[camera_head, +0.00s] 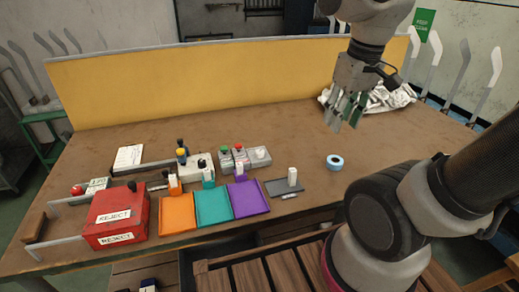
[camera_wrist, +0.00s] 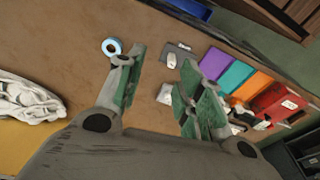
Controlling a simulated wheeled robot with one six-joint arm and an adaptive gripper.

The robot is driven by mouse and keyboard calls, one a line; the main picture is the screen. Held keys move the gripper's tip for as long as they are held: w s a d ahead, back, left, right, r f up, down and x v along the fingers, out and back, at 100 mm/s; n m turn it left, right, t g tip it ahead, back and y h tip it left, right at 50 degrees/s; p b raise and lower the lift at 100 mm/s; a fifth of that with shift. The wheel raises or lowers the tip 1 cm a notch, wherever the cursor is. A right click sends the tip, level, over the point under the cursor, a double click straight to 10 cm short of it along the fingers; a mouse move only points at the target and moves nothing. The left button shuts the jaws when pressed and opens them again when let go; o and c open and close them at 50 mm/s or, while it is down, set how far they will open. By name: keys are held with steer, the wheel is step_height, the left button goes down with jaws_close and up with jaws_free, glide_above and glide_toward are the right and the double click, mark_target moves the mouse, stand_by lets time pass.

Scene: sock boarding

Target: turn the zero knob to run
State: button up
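No label reading zero or run is legible, so I cannot tell for certain which part is the zero knob. The knob's setting is too small to read. My gripper (camera_head: 346,110) hangs above the table's back right, well right of these boxes, pointing down. In the wrist view my gripper (camera_wrist: 160,75) has its green-padded fingers spread apart with nothing between them. The right finger partly hides the boxes there.
Orange (camera_head: 177,213), teal (camera_head: 213,206) and purple (camera_head: 248,199) trays line the front edge, beside a red reject box (camera_head: 117,214). A blue tape roll (camera_head: 335,162) lies right of a dark plate (camera_head: 284,187). White cloth (camera_head: 388,98) lies back right. A yellow panel (camera_head: 220,80) bounds the back.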

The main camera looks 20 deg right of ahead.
steer(key=w+a+f+g, duration=0.2)
steer(key=w+a+f, duration=0.35)
steer(key=w, duration=0.25)
steer(key=m, duration=1)
glide_above(260, 151)
steer(key=f, duration=0.6)
steer(key=s+f, duration=0.1)
steer(key=f, duration=0.2)
steer(key=shift+d, duration=0.1)
steer(key=shift+w+r+m, duration=0.1)
steer(key=shift+w+m, duration=0.3)
steer(key=shift+m, duration=0.1)
steer(key=shift+w+a+m, duration=0.1)
steer(key=shift+a+m, duration=0.1)
steer(key=shift+m, duration=0.6)
steer(key=shift+f, duration=0.45)
step_height(260, 151, down, 7)
steer(key=shift+r, duration=0.1)
